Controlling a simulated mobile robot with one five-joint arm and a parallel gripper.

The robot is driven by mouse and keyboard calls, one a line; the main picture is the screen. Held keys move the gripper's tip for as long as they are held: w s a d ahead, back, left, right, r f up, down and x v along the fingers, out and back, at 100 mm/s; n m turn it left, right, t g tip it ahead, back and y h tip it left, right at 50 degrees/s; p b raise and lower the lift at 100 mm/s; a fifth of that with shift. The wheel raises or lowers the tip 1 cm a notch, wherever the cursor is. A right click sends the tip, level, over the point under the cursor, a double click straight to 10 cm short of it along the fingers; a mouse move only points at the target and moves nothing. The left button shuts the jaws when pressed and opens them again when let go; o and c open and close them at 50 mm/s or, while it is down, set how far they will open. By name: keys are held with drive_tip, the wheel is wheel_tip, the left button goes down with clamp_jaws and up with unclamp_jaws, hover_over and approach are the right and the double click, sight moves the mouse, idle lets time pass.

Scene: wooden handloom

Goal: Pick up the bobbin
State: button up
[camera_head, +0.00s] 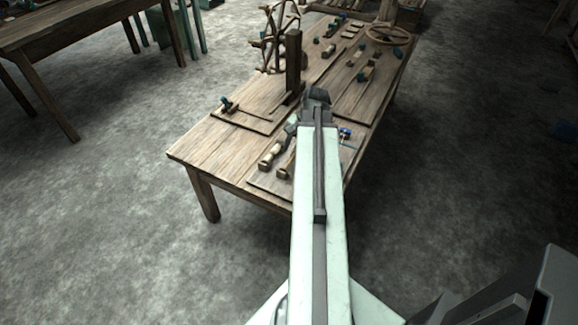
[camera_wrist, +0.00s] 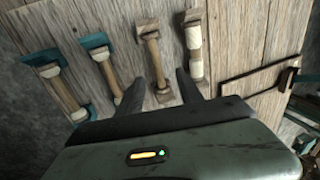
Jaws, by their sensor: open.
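Several wooden bobbins lie side by side on the planked table in the wrist view. One plain wooden bobbin (camera_wrist: 156,62) lies between the two dark fingers of my gripper (camera_wrist: 160,79), its near end closest to the gripper body. The frames do not show which one the task means. My gripper is open and holds nothing. In the head view it is over the table (camera_head: 208,148), and my arm hides part of the tabletop.
A wooden spoked wheel (camera_head: 279,38) and an upright post (camera_head: 293,62) stand on the table beyond my gripper. Small tools and boards lie farther back. Another table (camera_head: 62,28) is at the upper left. A dark thin frame (camera_wrist: 262,72) lies right of the bobbins.

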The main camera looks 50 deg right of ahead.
sight(293, 158)
drive_tip(key=b+x, duration=0.2)
drive_tip(key=x, duration=0.1)
drive_tip(key=b+x, duration=0.1)
drive_tip(key=shift+s+f, duration=0.2)
drive_tip(key=shift+r, duration=0.2)
clamp_jaws()
